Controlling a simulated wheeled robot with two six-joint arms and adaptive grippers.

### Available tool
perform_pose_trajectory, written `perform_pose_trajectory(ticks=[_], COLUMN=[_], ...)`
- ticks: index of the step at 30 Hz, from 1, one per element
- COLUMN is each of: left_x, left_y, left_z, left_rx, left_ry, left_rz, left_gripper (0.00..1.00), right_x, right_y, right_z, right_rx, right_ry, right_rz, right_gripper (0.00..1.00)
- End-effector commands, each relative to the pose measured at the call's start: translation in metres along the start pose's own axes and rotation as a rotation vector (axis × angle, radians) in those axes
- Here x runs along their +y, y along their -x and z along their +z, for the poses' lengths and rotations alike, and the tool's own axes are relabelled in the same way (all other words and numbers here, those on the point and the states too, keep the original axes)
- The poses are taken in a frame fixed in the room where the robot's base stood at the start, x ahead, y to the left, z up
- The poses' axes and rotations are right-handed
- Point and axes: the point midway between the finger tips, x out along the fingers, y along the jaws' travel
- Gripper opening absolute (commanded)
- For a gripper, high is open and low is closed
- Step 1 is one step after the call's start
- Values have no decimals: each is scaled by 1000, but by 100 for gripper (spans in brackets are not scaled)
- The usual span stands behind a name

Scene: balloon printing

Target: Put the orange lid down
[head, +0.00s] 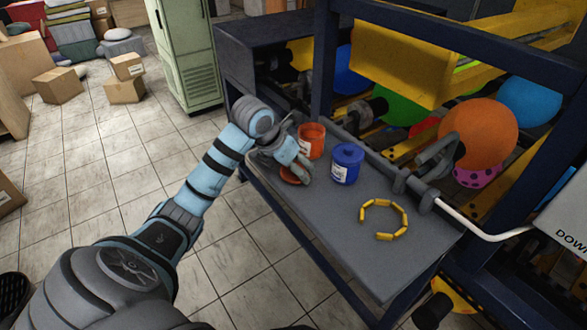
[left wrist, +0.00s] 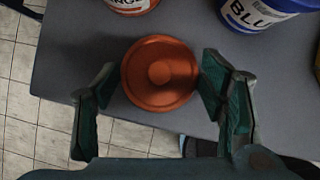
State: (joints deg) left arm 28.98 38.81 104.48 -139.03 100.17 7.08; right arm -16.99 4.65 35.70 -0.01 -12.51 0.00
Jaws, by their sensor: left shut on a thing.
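The orange lid (head: 289,179) is a round disc with a small knob, and it shows from above in the left wrist view (left wrist: 160,74). My left gripper (head: 296,173) is shut on it, with one finger on each side of the lid (left wrist: 160,90). The lid is at the left edge of the grey table (head: 330,225), in front of the open orange pot (head: 312,140). I cannot tell whether the lid touches the table. My right gripper is not in view.
A blue pot (head: 347,162) with its lid on stands right of the orange pot. A ring of yellow pieces (head: 383,219) lies farther right. The table between them and its front edge is clear. A machine frame (head: 322,60) with balloons stands behind.

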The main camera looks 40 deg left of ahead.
Motion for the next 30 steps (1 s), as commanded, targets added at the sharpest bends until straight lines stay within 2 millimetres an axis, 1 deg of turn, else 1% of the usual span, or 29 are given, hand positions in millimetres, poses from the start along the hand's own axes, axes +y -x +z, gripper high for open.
perform_pose_trajectory(ticks=[1,4,10,11,12,14,25,28,30], left_x=[0,0,0,0,0,0,0,2,2], left_y=[-3,-3,-5,-5,-5,-4,-2,8,23], left_z=[-2,-2,-3,-3,-3,-3,-1,0,0], left_rx=[1,-1,0,0,0,0,-1,-4,-4], left_ry=[0,0,0,0,0,0,0,0,-1], left_rz=[0,1,1,1,1,1,1,4,5], left_gripper=[54,54,54,68,74,84,85,85,85], right_x=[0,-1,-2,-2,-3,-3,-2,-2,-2], right_y=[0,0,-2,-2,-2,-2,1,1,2], right_z=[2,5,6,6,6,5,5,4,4], right_rx=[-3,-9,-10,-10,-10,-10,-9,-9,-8], right_ry=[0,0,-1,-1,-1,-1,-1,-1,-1], right_rz=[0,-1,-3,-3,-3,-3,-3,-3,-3], right_gripper=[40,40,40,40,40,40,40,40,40])
